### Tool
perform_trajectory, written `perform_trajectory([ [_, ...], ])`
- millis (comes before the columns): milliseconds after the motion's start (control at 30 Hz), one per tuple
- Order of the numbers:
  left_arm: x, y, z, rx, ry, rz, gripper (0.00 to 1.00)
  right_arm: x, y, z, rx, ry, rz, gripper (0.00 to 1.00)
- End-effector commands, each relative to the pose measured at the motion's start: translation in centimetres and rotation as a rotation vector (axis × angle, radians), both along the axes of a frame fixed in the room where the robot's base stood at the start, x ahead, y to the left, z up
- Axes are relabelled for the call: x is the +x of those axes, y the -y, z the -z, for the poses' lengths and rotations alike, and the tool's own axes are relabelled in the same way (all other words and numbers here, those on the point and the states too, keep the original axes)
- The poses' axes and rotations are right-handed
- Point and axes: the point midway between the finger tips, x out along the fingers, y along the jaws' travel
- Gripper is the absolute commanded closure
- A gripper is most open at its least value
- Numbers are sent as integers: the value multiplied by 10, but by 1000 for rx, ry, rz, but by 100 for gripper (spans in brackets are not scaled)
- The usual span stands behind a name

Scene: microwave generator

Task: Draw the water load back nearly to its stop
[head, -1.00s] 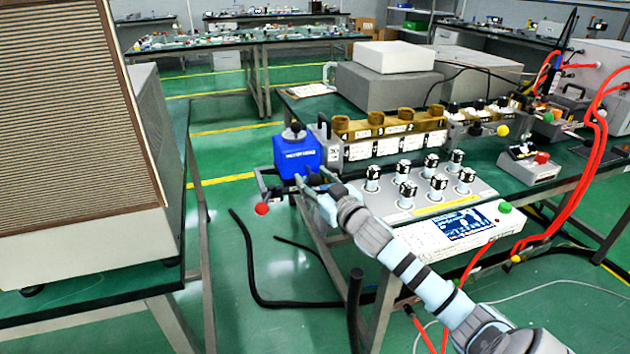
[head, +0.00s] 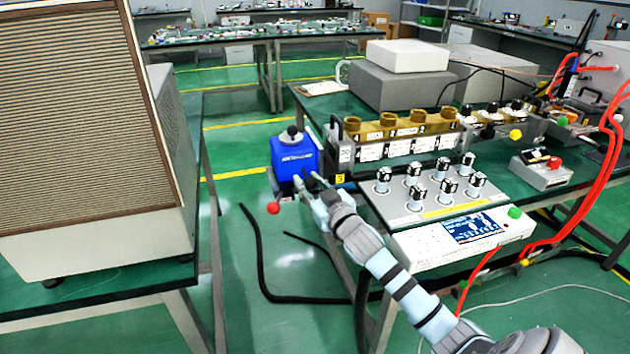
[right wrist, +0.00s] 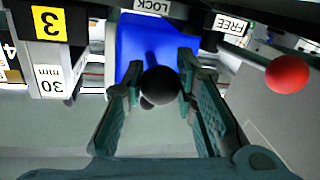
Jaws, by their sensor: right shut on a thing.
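The water load is a blue box (head: 284,160) with a dark cap on top, at the left end of the brass-topped waveguide row (head: 398,128). It stands upright, a small gap from the row's grey end plate. My right gripper (head: 306,180) is shut on its black ball knob (right wrist: 160,86), which shows between the fingers in the right wrist view, with the blue body (right wrist: 140,45) behind. A red ball lever (head: 273,208) is below the box; it also shows in the right wrist view (right wrist: 287,73), near the FREE label (right wrist: 232,24). My left gripper is out of view.
A yellow "3" tag (right wrist: 48,22) sits above a "30 mm" tag (right wrist: 50,80). A panel of knobs (head: 404,208) and a screen unit (head: 455,240) lie right of my right arm. A large louvred cabinet (head: 80,120) stands left, across an open floor gap.

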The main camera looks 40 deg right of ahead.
Motion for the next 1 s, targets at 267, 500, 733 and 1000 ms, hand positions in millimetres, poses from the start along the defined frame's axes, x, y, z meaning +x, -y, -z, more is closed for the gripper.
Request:
perform_trajectory([
  [267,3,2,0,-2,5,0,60,0,0,0,-1,0,0,53],
  [500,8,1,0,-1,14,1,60,-2,0,0,-2,0,0,53],
  [733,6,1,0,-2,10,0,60,-48,-6,2,-8,-6,-2,53],
  [1000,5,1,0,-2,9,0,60,-111,-15,2,-7,-5,-1,53],
])
